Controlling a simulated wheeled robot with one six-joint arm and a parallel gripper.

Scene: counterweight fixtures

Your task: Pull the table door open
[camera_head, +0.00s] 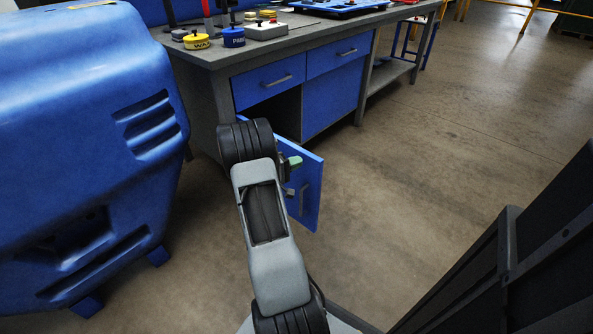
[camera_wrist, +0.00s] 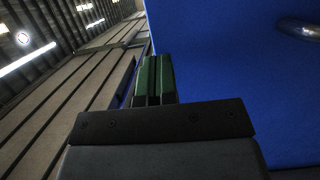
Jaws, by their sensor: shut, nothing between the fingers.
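The blue table door (camera_head: 309,190) stands swung well out from the grey workbench (camera_head: 216,84), with the dark cabinet opening partly showing behind it. Its handle (camera_head: 303,199) is on the face toward me. My gripper (camera_head: 292,163) is at the door's upper part, partly hidden by my own arm. In the wrist view the green fingers of my gripper (camera_wrist: 153,78) are together and empty, beside the blue door panel (camera_wrist: 225,75). The metal handle (camera_wrist: 300,28) shows at the upper right there, apart from the fingers. I cannot tell whether the fingers touch the door.
A large blue moulded body (camera_head: 80,140) stands close on the left. Two blue drawers (camera_head: 268,83) sit under the bench top, which carries yellow and blue weights (camera_head: 233,38). The floor (camera_head: 430,150) to the right is open.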

